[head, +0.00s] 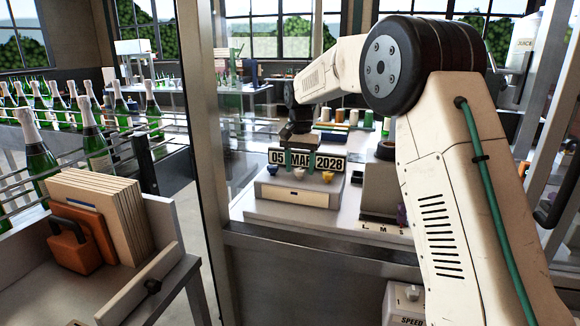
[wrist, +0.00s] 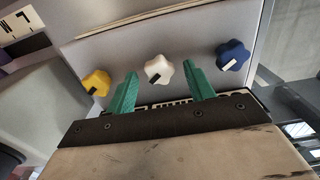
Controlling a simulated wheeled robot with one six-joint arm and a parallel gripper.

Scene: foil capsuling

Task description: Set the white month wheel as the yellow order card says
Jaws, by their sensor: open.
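The white month wheel (wrist: 158,68) is a small star-shaped knob with a dark mark, on the pale front of the date stamper (head: 297,196). My gripper (wrist: 160,72) is open, its two green fingers on either side of the white wheel in the wrist picture. I cannot tell whether they touch it. In the head view my gripper (head: 300,158) hangs in front of the date display (head: 328,163), which reads 05, a month starting MA with its last letter unclear, and 2028. I cannot make out the yellow order card in either view.
A yellow wheel (wrist: 97,82) and a blue wheel (wrist: 232,55) flank the white one closely. A grey block-shaped unit (head: 379,188) stands right of the stamper, near letters L, M, S on the bench. A metal post (head: 203,150) stands left of the bench.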

